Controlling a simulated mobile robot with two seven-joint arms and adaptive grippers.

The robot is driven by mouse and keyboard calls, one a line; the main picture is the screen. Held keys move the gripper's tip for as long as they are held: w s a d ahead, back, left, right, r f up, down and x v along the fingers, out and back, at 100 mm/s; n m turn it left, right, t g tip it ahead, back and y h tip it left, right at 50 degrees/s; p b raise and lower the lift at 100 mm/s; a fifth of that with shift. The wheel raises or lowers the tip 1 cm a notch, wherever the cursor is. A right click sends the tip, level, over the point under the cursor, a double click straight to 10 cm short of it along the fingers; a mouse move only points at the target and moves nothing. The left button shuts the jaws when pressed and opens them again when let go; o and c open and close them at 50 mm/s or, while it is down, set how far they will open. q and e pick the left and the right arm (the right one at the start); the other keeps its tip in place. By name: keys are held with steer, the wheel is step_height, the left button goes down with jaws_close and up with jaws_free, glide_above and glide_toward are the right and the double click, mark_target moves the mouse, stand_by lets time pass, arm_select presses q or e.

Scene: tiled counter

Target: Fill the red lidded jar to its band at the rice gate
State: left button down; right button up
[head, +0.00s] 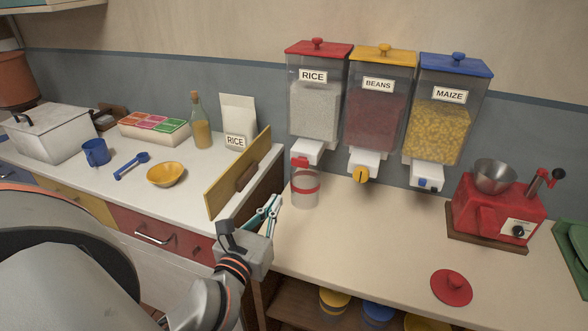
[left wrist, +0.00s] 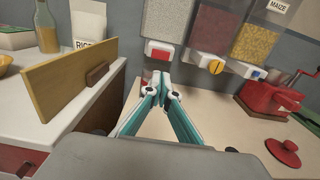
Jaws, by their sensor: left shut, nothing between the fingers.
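The clear jar (head: 305,192) with a red band stands on the counter below the rice dispenser (head: 316,105). I cannot tell how much is in it. The rice gate (head: 301,161) is a red piece on the white spout just above the jar; it also shows in the left wrist view (left wrist: 158,50). The red lid (head: 451,288) lies apart on the counter to the right. My left gripper (head: 277,199) is shut and empty, just left of the jar. In the left wrist view its fingers (left wrist: 161,80) mostly hide the jar. My right gripper is not in view.
A wooden board (head: 238,175) stands upright at the left counter's edge, close to my left gripper. Beans (head: 377,110) and maize (head: 441,115) dispensers hang beside the rice. A red grinder (head: 495,212) stands at the right. The counter between jar and lid is clear.

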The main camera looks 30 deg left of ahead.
mark_target(299, 164)
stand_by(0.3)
arm_select(q)
steer(key=p+x, duration=0.2)
steer(key=x, duration=1)
steer(key=shift+w+r, duration=0.1)
steer(key=shift+w, duration=0.3)
steer(key=shift+w+a, duration=0.15)
steer(key=shift+w, duration=0.5)
steer(key=shift+x, duration=1.2)
stand_by(4.2)
